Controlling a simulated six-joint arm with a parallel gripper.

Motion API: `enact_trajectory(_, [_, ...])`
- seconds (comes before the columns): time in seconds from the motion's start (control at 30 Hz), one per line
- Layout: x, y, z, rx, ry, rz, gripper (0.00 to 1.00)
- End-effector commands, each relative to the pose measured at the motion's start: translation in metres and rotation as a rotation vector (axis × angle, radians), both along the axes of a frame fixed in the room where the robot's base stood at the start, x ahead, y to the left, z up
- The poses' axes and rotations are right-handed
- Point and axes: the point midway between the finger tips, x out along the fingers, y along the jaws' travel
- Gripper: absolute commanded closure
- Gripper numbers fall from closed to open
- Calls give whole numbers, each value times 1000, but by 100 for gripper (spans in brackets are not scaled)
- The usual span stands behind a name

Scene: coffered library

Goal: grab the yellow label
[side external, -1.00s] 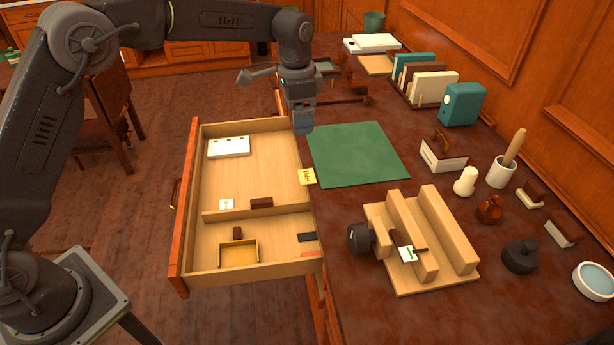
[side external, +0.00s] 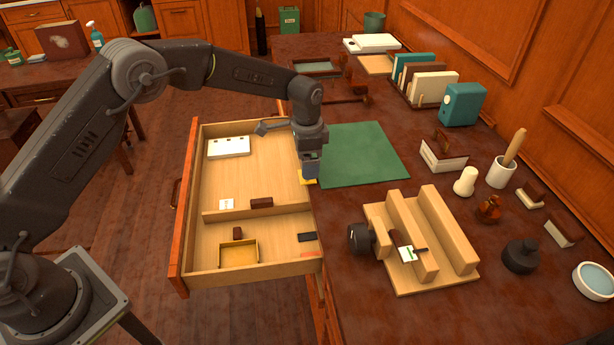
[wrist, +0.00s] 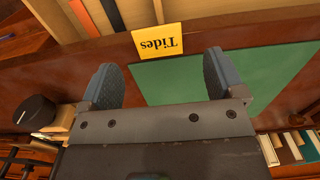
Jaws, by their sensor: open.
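The yellow label (wrist: 158,40) reads "Tides" and shows upside down in the wrist view, at the drawer's edge beside the green mat. In the side view the yellow label (side external: 307,178) is partly hidden beneath my gripper (side external: 309,176). In the wrist view my gripper (wrist: 160,82) is open, its two fingers wide apart. The label lies ahead of the gap between the fingertips, with nothing held.
The open drawer (side external: 190,200) holds a white box, small dark blocks and a yellow tray (side external: 239,253). A green mat (side external: 365,155) lies on the desk right of the label. A wooden fixture (side external: 420,240) with a black knob stands nearer.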

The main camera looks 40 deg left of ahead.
Motion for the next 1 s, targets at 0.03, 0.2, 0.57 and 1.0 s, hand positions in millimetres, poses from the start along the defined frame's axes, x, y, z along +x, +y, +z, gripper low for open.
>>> enact_trajectory(0.03, [-1, -1, -10, 1, 4, -1, 12])
enact_trajectory(0.2, [-2, -1, -32, 1, 3, 0, 12])
enact_trajectory(0.57, [-1, -1, -37, 2, -1, 1, 12])
enact_trajectory(1.0, [-1, -1, -39, 2, -1, 1, 27])
